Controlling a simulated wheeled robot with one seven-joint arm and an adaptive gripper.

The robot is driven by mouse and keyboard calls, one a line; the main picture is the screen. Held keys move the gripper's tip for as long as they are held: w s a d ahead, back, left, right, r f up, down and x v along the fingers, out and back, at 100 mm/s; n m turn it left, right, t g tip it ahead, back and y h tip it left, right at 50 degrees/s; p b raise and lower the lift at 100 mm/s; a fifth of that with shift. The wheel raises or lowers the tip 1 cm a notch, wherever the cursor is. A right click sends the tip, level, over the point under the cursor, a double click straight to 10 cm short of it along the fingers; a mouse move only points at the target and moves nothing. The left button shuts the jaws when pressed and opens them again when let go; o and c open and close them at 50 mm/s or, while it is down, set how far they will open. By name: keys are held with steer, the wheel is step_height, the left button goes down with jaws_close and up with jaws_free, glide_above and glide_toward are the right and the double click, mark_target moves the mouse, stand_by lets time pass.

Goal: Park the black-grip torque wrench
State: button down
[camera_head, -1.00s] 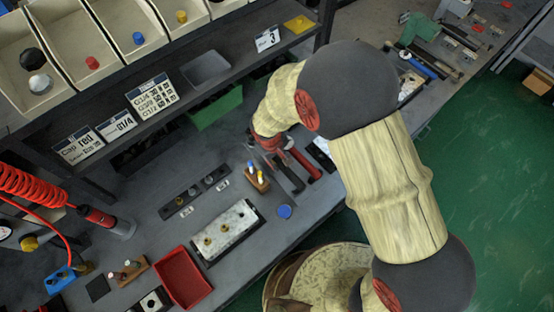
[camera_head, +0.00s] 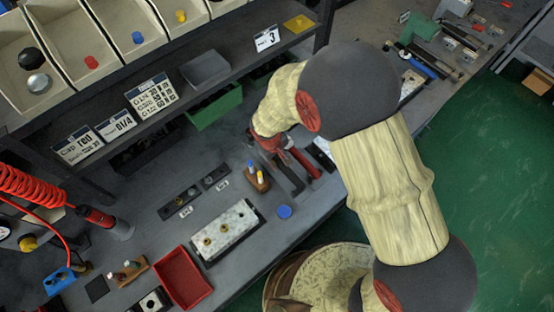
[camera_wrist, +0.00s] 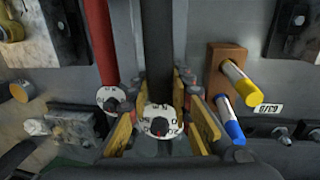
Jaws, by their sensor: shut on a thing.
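The black-grip torque wrench (camera_wrist: 158,45) stretches up the middle of the wrist view, its round white dial (camera_wrist: 159,123) between my yellow finger pads. My gripper (camera_wrist: 163,104) is shut on it at the dial end. In the head view the black grip (camera_head: 291,180) sticks out from under my gripper (camera_head: 268,145), low over the bench. Whether the wrench touches the bench, I cannot tell. A red-grip torque wrench (camera_wrist: 101,45) lies just to the left in the wrist view, roughly parallel; its red grip (camera_head: 304,164) shows beside the black one in the head view.
A wooden block (camera_wrist: 229,72) with yellow and blue markers stands close right of my fingers in the wrist view. A metal valve block (camera_head: 228,231), a blue cap (camera_head: 284,212) and a red tray (camera_head: 182,279) are on the bench. A green bin (camera_head: 215,107) is behind.

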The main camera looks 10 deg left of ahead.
steer(key=shift+f+b, duration=1.45)
steer(key=shift+f, duration=0.4)
steer(key=c, duration=1.5)
jaws_free()
steer(key=shift+c, duration=0.2)
steer(key=shift+a+r, duration=0.1)
steer(key=shift+r, duration=0.35)
step_height(320, 180, up, 11)
steer(key=s+a, duration=0.1)
steer(key=shift+s, duration=0.25)
